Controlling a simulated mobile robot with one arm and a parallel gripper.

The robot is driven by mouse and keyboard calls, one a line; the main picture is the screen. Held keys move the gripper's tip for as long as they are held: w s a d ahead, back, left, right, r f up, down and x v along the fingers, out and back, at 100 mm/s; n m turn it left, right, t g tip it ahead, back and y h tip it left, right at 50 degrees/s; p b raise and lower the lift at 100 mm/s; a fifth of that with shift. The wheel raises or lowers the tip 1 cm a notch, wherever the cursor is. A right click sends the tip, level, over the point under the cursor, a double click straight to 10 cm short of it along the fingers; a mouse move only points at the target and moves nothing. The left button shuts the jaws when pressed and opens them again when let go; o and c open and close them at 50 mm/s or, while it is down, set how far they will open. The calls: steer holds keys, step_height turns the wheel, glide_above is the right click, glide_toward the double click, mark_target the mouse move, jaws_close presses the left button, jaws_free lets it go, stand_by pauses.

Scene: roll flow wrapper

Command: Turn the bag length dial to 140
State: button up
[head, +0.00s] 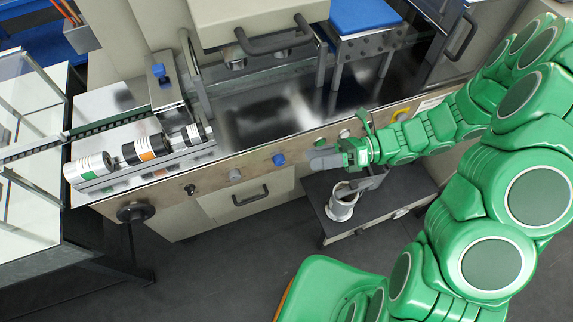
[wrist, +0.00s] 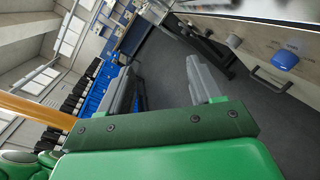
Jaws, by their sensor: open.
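The machine's front panel (head: 215,178) carries a row of knobs. A blue knob (head: 278,159) sits near its middle, with a grey knob (head: 234,175) and a small dark knob (head: 190,189) to its left. The labels are too small to read, so I cannot tell which is the bag length dial or its setting. My gripper (head: 312,160) is open and empty, just right of the blue knob in the head view. In the wrist view the blue knob (wrist: 286,60) and grey knob (wrist: 234,41) lie to the right of my open gripper (wrist: 160,70), apart from the fingers.
A black handwheel (head: 135,212) sticks out at the panel's left end. A drawer handle (head: 250,196) is below the knobs. A dark stand with a metal cup (head: 342,203) is below my gripper. Floor in front is clear.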

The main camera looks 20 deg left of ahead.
steer(key=w+a+f+m+t+y, duration=0.3)
steer(key=w+f+m+t+y, duration=0.1)
steer(key=f+m, duration=0.6)
steer(key=m+t, duration=0.5)
steer(key=m, duration=0.3)
glide_toward(281, 163)
steer(key=shift+y, duration=0.4)
steer(key=shift+s+a, duration=0.15)
steer(key=shift+a, duration=3.9)
steer(key=c, duration=1)
steer(key=shift+c, duration=0.2)
